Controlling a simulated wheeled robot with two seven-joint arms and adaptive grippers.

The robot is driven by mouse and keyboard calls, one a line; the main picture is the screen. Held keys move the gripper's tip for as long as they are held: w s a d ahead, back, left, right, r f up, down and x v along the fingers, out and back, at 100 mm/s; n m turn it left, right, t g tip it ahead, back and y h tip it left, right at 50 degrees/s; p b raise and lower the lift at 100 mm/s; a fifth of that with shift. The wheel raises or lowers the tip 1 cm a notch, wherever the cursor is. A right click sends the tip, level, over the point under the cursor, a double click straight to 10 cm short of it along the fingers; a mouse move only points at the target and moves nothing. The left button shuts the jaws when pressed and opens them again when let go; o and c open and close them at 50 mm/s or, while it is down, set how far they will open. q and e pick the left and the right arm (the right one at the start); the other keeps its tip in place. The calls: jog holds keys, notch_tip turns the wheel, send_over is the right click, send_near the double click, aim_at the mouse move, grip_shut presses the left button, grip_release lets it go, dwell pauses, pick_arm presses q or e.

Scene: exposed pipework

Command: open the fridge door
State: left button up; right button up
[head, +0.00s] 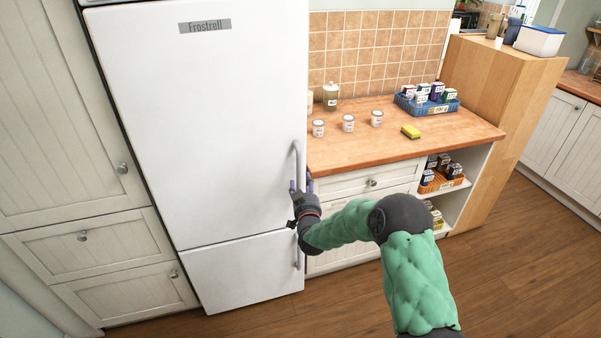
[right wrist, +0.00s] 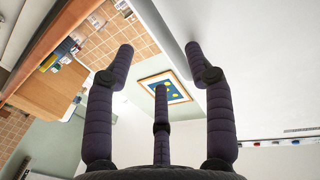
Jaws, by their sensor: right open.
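The tall white fridge (head: 215,110) stands left of the counter, and its upper door looks closed. A vertical grey handle (head: 297,160) runs along that door's right edge. My right gripper (head: 301,186) is at the lower end of this handle, its fingers spread on either side. Contact cannot be told. In the right wrist view the gripper (right wrist: 160,50) is open, with nothing visible between its fingers. A white fridge surface (right wrist: 255,65) fills the right there. I cannot make out the handle in that view. My left gripper is not in view.
A lower fridge door (head: 240,272) has its own handle (head: 297,252). White cabinets (head: 70,120) adjoin the left. Floor in front is clear.

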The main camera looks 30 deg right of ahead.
aim_at(300, 171)
jog(key=b+x, duration=0.1)
jog(key=x, duration=0.7)
jog(key=shift+b, duration=0.3)
jog(key=shift+f, duration=0.1)
grip_shut()
